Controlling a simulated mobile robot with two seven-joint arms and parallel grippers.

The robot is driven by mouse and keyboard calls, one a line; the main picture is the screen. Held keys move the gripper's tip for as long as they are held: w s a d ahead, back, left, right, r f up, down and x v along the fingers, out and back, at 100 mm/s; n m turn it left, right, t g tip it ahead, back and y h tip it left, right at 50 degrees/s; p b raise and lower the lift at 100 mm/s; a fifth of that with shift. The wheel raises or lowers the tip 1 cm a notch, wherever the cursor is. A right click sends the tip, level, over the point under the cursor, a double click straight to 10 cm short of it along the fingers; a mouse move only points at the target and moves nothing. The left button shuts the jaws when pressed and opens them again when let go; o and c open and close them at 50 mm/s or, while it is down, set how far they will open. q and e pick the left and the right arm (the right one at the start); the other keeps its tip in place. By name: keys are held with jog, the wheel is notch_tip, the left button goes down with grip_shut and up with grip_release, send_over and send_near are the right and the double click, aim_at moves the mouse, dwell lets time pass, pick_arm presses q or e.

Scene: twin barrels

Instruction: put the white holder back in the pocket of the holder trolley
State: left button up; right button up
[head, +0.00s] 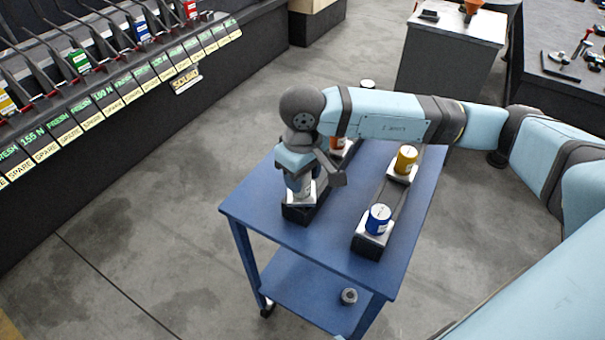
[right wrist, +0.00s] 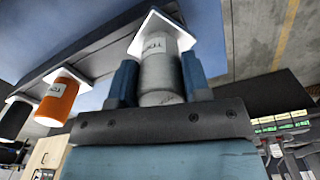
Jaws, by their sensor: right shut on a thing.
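The white holder (right wrist: 160,65) is a pale cylinder with a label and a square white flange. My right gripper (head: 303,184) is shut on it, with one finger on each side of the cylinder in the right wrist view (right wrist: 160,82). In the head view the holder (head: 304,197) is upright at the near end of the left dark rail on the blue holder trolley (head: 335,232). Its flange is at the rail's top; I cannot tell whether it is fully seated, as the gripper covers part of it. My left gripper is not in view.
An orange holder (right wrist: 59,98) stands farther along the same rail. Yellow (head: 404,160) and blue (head: 378,219) holders stand on the right rail. A small grey part (head: 349,295) lies on the lower shelf. A labelled rack (head: 110,95) runs along the left, with free floor between.

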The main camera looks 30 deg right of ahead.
jog(key=shift+f, duration=0.2)
jog(key=o, duration=1.2)
notch_tip(320, 180, up, 14)
jog(key=shift+f, duration=0.1)
